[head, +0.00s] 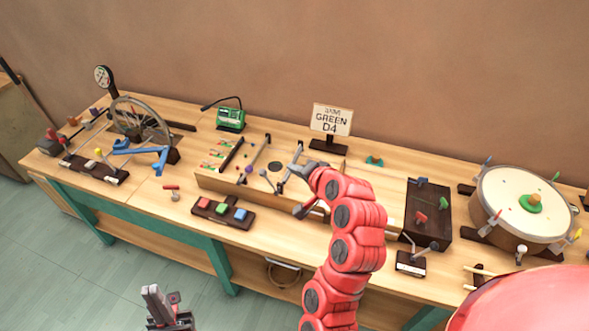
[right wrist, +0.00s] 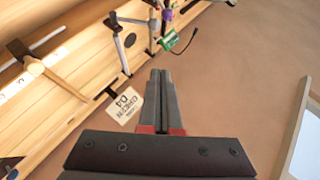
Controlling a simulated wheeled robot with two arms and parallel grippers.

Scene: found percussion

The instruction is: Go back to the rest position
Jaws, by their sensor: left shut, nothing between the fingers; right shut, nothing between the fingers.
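My left gripper (head: 154,292) is low in the head view, in front of the workbench and over the floor. It is shut and holds nothing. My right arm is red and reaches up over the middle of the bench, its hand above the long wooden box (head: 235,188). My right gripper (right wrist: 161,78) is shut and empty in the right wrist view, its two dark fingers together. The sign reading GREEN D4 (head: 331,120) stands behind that hand; it also shows beside the fingers in the right wrist view (right wrist: 125,106). My arm hides part of the box.
The bench (head: 150,195) carries a spoked wheel (head: 140,112), a green device (head: 231,118), a block with coloured buttons (head: 222,211), a dark box (head: 428,212) and a round drum (head: 521,206). Open floor (head: 60,285) lies in front at left.

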